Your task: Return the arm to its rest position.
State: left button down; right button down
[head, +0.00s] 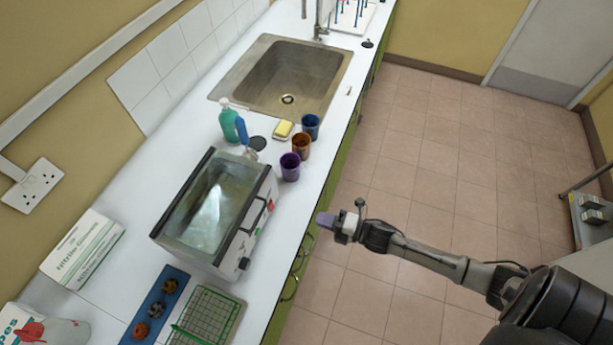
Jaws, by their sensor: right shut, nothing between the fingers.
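My right arm comes in from the lower right and reaches left over the tiled floor. Its gripper (326,221) is shut with nothing in it. The gripper is just off the front edge of the white counter, to the right of the water bath (217,205), and touches nothing that I can see. My left gripper is not in view.
On the counter (175,130) stand purple (290,167), brown (301,146) and blue (311,126) cups, a green bottle (230,124), a glove box (83,249) and a green rack (208,318). A sink (283,75) is behind. The floor (430,150) is clear.

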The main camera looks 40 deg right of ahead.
jog(key=s+d+f+m+g+h, duration=0.2)
jog(key=d+f+m+g+h, duration=0.35)
jog(key=m+h, duration=0.65)
jog(key=s+a+r+m+g+y, duration=0.2)
jog(key=s+a+r+m+g, duration=0.25)
jog(key=s, duration=0.45)
jog(key=s+a+r+m+g+y, duration=0.2)
jog(key=s+a+r+m, duration=0.25)
jog(key=s+a, duration=0.35)
notch_tip(320, 180, up, 20)
jog(key=p, duration=2)
jog(key=shift+w+r+m+p, duration=0.25)
jog(key=shift+m+p, duration=0.05)
